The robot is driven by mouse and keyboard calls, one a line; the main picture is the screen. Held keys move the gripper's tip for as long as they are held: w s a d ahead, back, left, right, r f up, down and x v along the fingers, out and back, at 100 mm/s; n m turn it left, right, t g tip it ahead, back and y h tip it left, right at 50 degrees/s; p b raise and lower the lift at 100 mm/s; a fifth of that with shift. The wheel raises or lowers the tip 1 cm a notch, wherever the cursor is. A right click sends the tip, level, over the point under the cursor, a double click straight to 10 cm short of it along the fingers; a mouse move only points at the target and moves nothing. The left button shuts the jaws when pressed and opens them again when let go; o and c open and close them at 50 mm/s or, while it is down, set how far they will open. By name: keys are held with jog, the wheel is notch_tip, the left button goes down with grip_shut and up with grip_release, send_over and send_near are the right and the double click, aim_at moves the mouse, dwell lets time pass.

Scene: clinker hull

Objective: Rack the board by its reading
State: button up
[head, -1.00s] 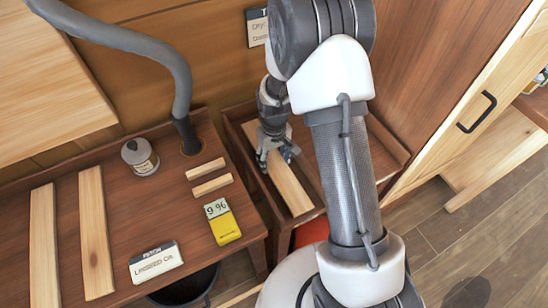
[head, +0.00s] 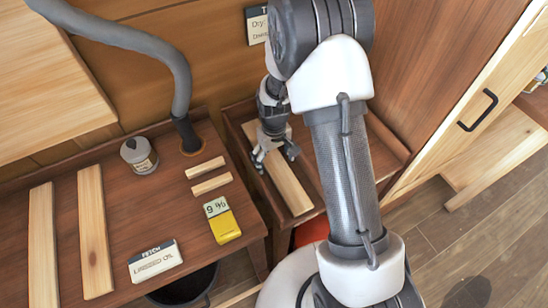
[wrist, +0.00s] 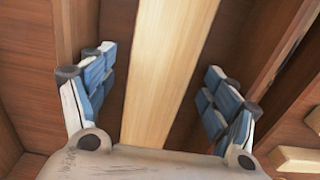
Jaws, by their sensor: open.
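A pale board (head: 289,188) lies lengthwise in a wooden tray-like rack (head: 242,163), under my gripper (head: 273,160). In the wrist view the board (wrist: 160,70) runs between the two open fingers of my gripper (wrist: 160,100), with a gap on each side. A yellow meter (head: 223,222) lies on the bench to the left; its display seems to read 9 %. Two more pale boards, one at the far left (head: 43,245) and one beside it (head: 94,230), lie on the bench.
Two short wood strips (head: 208,176), a grey lidded can (head: 139,155) and a label card (head: 155,260) are on the bench (head: 120,200). A grey hose (head: 150,50) rises behind them. A sign (head: 257,26), partly hidden by my arm, is on the back wall. A handled cabinet door (head: 478,110) stands right.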

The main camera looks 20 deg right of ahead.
jog(key=s+r+t, duration=0.1)
jog(key=s+r, duration=0.2)
jog(key=r, duration=1.7)
jog(key=s+r+t, duration=0.1)
jog(key=s+r, duration=0.2)
jog(key=s, duration=0.4)
jog(key=s+r+m+t, duration=0.1)
jog(key=s+r, duration=0.3)
jog(key=s, duration=0.2)
jog(key=s+r+m+t, duration=0.1)
jog(key=s+r, duration=0.3)
jog(key=s, duration=0.3)
jog(key=shift+s+t, duration=0.3)
jog(key=shift+a, duration=0.1)
jog(key=shift+c, duration=0.4)
